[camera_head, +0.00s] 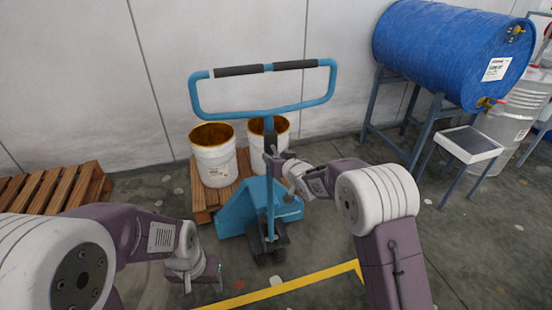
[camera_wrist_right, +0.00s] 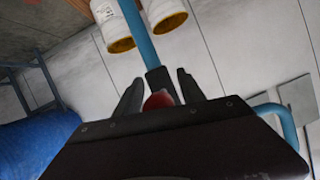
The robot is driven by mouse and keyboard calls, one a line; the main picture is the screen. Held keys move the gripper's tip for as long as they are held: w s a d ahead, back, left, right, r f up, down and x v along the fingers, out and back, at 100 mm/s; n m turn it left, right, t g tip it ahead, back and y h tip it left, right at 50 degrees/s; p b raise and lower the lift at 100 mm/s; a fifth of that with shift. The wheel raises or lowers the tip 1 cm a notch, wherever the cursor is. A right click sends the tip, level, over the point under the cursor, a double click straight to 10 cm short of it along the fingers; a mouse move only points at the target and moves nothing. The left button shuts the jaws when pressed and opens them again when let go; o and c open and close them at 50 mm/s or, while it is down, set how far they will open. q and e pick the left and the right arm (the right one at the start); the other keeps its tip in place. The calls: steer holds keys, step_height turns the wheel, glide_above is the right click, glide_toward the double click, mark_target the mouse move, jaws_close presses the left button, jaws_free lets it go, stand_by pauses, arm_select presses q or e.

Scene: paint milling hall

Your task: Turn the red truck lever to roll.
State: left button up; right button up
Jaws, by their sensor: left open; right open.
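The blue pallet truck (camera_head: 262,205) stands in the middle of the head view, its looped handle (camera_head: 265,113) with black grips raised toward me. The red lever (camera_wrist_right: 158,100) shows in the right wrist view, between the two dark fingers of my right gripper (camera_wrist_right: 159,88). The fingers stand apart on either side of it; I cannot tell whether they touch it. In the head view my right gripper (camera_head: 277,157) is at the truck's upright shaft and the lever is not clearly visible. My left gripper (camera_head: 204,284) is open and empty, low above the floor at the lower left.
Two white buckets (camera_head: 216,165) with brown contents stand on a wooden pallet (camera_head: 200,201) behind the truck. Another pallet (camera_head: 55,187) lies at the left. A blue drum (camera_head: 440,50) rests on a stand at the right.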

steer(key=v, duration=0.9)
